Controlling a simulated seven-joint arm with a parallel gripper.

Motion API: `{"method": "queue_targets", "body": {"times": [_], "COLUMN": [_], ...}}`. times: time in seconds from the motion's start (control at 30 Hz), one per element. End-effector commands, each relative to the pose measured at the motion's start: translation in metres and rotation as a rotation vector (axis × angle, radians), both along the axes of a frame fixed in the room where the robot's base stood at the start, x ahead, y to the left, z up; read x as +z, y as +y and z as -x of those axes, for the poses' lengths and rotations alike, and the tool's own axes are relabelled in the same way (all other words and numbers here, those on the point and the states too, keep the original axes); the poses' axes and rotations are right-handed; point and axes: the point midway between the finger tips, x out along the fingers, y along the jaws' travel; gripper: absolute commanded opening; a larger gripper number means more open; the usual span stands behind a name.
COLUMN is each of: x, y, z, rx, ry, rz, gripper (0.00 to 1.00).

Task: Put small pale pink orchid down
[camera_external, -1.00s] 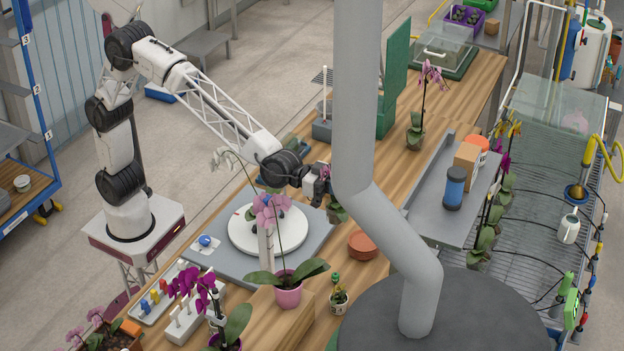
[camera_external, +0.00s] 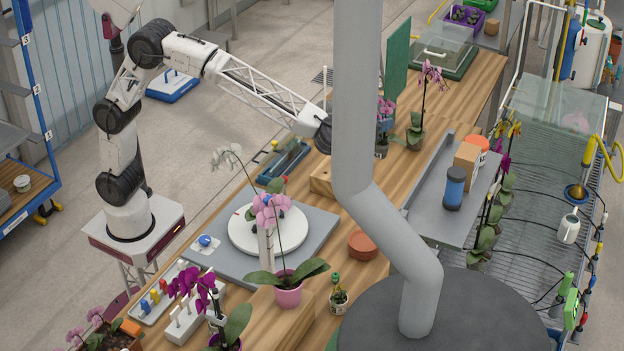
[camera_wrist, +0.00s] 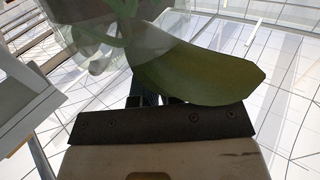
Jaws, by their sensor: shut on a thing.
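My gripper (camera_wrist: 155,101) shows at the wrist view's middle, shut on the small pale pink orchid, whose broad green leaf (camera_wrist: 200,72) hides most of the fingers. In the outside view the thick grey pipe hides my gripper. Just right of the pipe, pink blooms (camera_external: 386,108) and a dark pot (camera_external: 381,150) show in front of the green board; this appears to be the held orchid, seen in part. The pipe hides the grip, and I cannot tell whether the pot touches the bench.
The grey pipe (camera_external: 357,100) blocks the bench's middle. A tall pink orchid (camera_external: 416,132) stands close right of the held plant. The green board (camera_external: 397,55) rises behind.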

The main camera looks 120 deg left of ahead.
Motion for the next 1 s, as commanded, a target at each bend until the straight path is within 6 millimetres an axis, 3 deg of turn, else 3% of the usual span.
{"method": "queue_targets", "body": {"times": [0.03, 0.2, 0.5, 0.67, 1.0], "x": [-0.004, -0.015, -0.033, -0.042, -0.13], "y": [0.021, 0.08, 0.155, 0.182, 0.179], "z": [0.006, 0.028, 0.067, 0.084, 0.082], "rx": [0.052, 0.221, 0.446, 0.531, 0.524], "ry": [0.0, 0.001, 0.0, 0.001, 0.005], "rz": [0.0, 0.0, 0.0, -0.001, 0.0], "gripper": [0.0, 0.0, 0.0, 0.0, 0.0]}}
